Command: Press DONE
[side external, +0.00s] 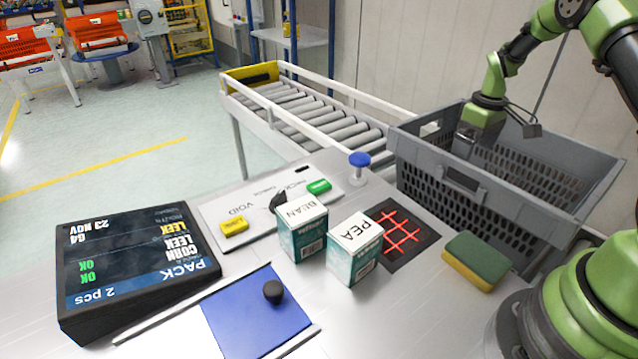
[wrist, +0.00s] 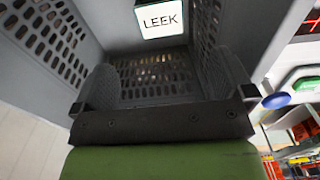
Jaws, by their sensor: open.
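A light panel (side external: 258,212) on the steel table carries a green button (side external: 319,186) and a yellow button (side external: 234,227). The yellow one has VOID printed beside it; the small print near the green one is not clearly readable, and I see no readable DONE. A blue round knob (side external: 360,160) stands on a white post beside the panel. My gripper (side external: 468,139) is down in the grey crate (side external: 463,181), away from the buttons. In the wrist view, its fingers (wrist: 160,88) are open and empty, with a white LEEK box (wrist: 160,19) beyond them in the crate.
BEAN (side external: 303,230) and PEA (side external: 354,248) boxes stand near the panel, beside a dark red-lined pad (side external: 402,234). A sponge (side external: 477,260) lies nearer the arm. A screen (side external: 130,268) reads PACK 2 pcs, with LEEK, CORN and OK. A blue plate with black knob (side external: 250,318) lies in front.

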